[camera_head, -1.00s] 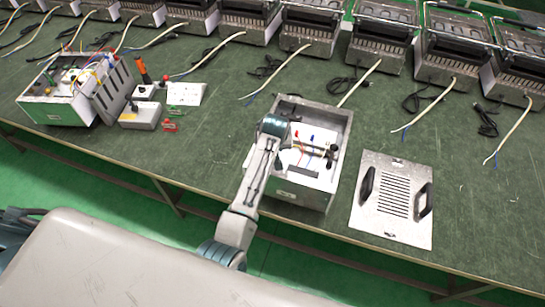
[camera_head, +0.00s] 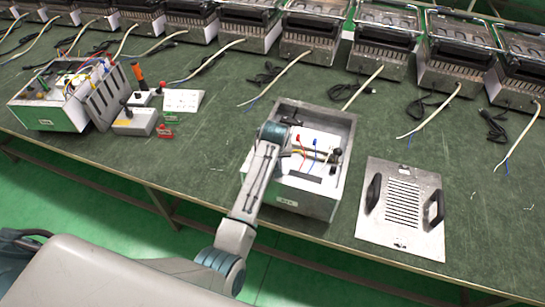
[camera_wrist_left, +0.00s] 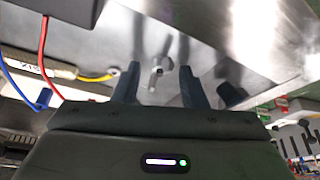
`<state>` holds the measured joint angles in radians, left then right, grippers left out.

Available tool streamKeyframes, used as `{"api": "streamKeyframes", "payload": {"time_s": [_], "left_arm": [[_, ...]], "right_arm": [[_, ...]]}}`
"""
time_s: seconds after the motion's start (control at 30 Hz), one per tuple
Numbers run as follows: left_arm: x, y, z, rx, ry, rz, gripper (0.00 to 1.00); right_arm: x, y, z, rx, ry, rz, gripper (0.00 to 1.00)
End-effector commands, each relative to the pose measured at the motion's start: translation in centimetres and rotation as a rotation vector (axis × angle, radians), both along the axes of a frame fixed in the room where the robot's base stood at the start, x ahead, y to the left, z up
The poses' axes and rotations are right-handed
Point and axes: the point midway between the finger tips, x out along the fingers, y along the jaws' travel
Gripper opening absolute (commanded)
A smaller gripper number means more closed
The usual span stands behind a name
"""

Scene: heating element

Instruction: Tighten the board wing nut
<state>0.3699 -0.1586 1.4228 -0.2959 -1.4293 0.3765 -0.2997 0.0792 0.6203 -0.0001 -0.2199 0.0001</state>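The board wing nut (camera_wrist_left: 157,76) is a small metal piece on a thin stud against a shiny metal wall in the left wrist view. My left gripper (camera_wrist_left: 158,86) is open, with one dark finger on each side of the nut; I cannot tell whether either touches it. In the head view, the open metal box (camera_head: 345,135) stands on the bench, with my left wrist over its left side hiding the fingers and the nut. A white board with wires and terminals (camera_head: 316,141) shows inside the box. My right gripper is not in view.
A vented cover plate with two black handles (camera_head: 402,238) lies right of the box. At left are a wired test unit (camera_head: 52,118) and a small grey box (camera_head: 135,122). Several finished-looking heaters with cables line the back. Red, blue and yellow wires (camera_wrist_left: 42,50) hang near the left finger.

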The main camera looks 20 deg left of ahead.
Motion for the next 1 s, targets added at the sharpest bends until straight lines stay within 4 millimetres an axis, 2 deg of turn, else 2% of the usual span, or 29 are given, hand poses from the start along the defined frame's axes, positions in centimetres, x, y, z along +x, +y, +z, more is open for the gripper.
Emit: {"api": "streamKeyframes", "payload": {"time_s": [0.07, 0.23, 0.77, 1.0], "left_arm": [[0.0, 0.0, 0.0, 0.0, 0.0, 0.0, 0.35], [0.0, 0.0, 0.0, 0.0, 0.0, 0.0, 0.01], [0.0, 0.1, 0.1, 0.002, 0.001, -0.033, 0.0], [0.0, 0.1, 0.3, 0.001, 0.0, -0.089, 0.0]], "right_arm": [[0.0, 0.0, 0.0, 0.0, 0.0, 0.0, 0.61], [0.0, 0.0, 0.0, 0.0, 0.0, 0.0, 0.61], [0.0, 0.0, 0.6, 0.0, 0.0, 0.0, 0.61], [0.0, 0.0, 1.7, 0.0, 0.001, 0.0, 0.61]]}}
